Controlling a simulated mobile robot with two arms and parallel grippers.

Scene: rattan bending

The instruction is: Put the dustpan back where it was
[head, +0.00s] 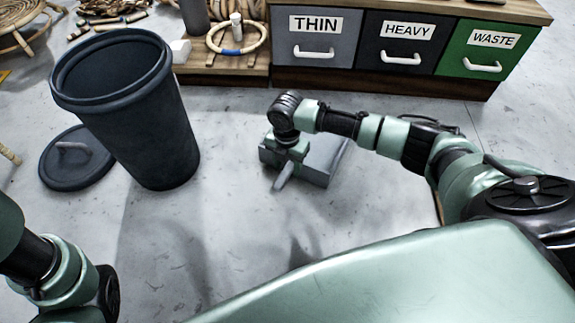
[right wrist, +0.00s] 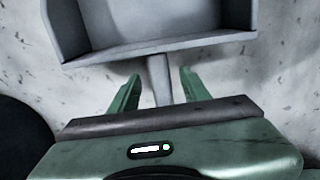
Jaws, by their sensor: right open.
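The grey dustpan (head: 322,167) is on the floor in the middle of the head view, in front of the drawers. Its handle (head: 283,174) points toward me. My right gripper (right wrist: 158,88) is over the handle. In the right wrist view the dustpan's pan (right wrist: 160,48) fills the top. Its handle (right wrist: 160,72) runs down between the two green fingers, with a gap on each side. The right gripper is open. Of my left arm only links show at the lower left of the head view; its fingers are out of frame.
A dark bin (head: 150,125) stands open and tilted in the view at the left, its round lid (head: 75,165) on the floor beside it. Drawers marked THIN (head: 318,50), HEAVY (head: 400,58) and WASTE (head: 490,62) line the back. Floor between bin and dustpan is clear.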

